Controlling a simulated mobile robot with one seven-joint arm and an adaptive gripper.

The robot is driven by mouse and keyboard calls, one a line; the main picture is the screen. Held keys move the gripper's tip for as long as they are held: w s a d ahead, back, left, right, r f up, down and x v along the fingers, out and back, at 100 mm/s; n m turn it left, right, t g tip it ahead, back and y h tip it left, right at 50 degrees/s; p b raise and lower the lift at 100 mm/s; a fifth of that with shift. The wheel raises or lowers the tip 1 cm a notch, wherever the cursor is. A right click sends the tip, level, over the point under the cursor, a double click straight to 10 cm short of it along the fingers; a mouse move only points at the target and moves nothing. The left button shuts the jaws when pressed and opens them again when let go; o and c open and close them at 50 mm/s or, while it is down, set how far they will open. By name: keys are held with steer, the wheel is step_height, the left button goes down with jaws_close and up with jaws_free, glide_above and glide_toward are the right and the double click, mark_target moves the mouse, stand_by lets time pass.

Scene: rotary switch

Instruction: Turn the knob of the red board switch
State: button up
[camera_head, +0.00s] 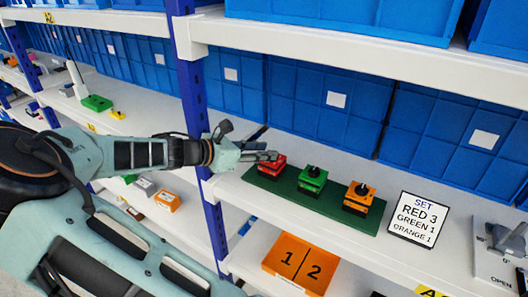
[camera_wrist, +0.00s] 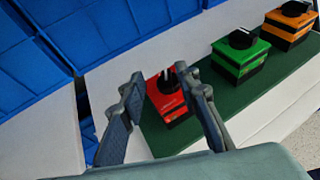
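The red switch (camera_head: 269,170) sits at the left end of a dark green board (camera_head: 330,214) on the white shelf. In the wrist view the red switch (camera_wrist: 170,108) lies between and beyond my gripper's fingers, and its dark knob is partly hidden by the right finger. My gripper (camera_head: 272,156) is at the red switch in the head view; in the wrist view my gripper (camera_wrist: 158,80) has its two fingers apart with nothing clearly held. I cannot tell whether a finger touches the knob.
A green switch (camera_head: 312,182) and an orange switch (camera_head: 359,198) with black knobs stand to the right on the board. A sign (camera_head: 417,220) reads "SET RED 3, GREEN 1, ORANGE 1". Blue bins (camera_head: 325,105) stand behind, and a blue post (camera_head: 193,90) rises near my arm.

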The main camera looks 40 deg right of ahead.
steer(key=shift+s, duration=0.15)
steer(key=v, duration=1.2)
steer(key=shift+c, duration=0.7)
